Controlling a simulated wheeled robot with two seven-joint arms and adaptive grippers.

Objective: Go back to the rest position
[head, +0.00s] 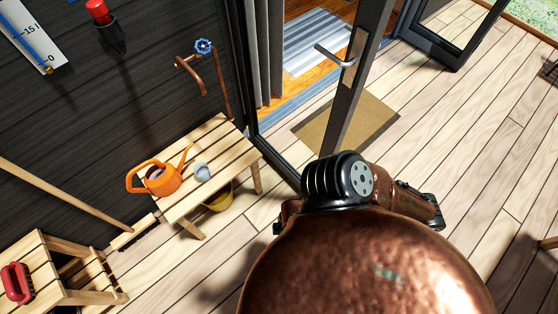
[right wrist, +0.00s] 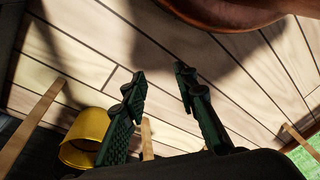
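My right gripper (right wrist: 158,82) shows in the right wrist view. Its two dark green ribbed fingers stand apart with nothing between them, so it is open and empty. Pale floor planks show beyond the fingertips. A yellow bucket (right wrist: 82,138) shows to the left of the fingers, partly hidden by one of them. Neither of my grippers can be made out in the head view. My left gripper is not seen.
A hammered copper dome (head: 365,265) with a black ribbed part fills the head view's bottom centre. A slatted bench (head: 223,138) holds an orange watering can (head: 163,180) and a small grey pot (head: 202,172). An open door (head: 357,75) stands beyond. Deck (head: 450,125) at right is mostly clear.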

